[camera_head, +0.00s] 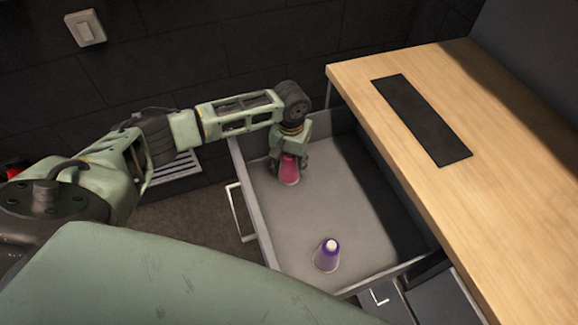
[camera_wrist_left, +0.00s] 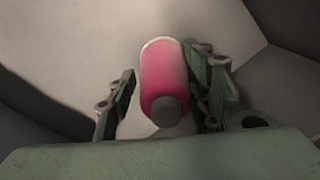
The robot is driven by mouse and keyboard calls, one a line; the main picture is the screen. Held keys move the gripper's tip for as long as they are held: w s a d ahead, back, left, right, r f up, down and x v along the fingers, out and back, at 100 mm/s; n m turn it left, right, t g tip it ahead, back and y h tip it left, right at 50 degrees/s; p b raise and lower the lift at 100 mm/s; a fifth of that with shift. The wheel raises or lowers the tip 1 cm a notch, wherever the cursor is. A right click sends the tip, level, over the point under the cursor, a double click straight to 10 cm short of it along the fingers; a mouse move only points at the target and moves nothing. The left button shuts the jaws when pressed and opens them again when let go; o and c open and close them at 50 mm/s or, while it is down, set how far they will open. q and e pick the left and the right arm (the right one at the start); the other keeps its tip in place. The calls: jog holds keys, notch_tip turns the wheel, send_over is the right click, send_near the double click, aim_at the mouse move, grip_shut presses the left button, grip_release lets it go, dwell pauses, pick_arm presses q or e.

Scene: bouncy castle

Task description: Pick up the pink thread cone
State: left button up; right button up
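The pink thread cone (camera_head: 289,170) stands in the far part of an open grey drawer (camera_head: 345,215). My left gripper (camera_head: 288,172) reaches down over it from above, with its fingers around the cone. In the left wrist view the pink thread cone (camera_wrist_left: 164,82) lies between the two fingers of the left gripper (camera_wrist_left: 165,90). The right finger is close to the cone, and a gap shows between the cone and the left finger. My right gripper is in neither view.
A purple and white cone (camera_head: 327,256) stands near the front of the drawer. The drawer walls surround both cones. A wooden desk top (camera_head: 480,120) with a black mat (camera_head: 422,120) lies to the right of the drawer. A dark wall stands behind.

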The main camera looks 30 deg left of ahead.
pick_arm(q)
jog(key=c, duration=0.9)
jog(key=shift+r, duration=0.1)
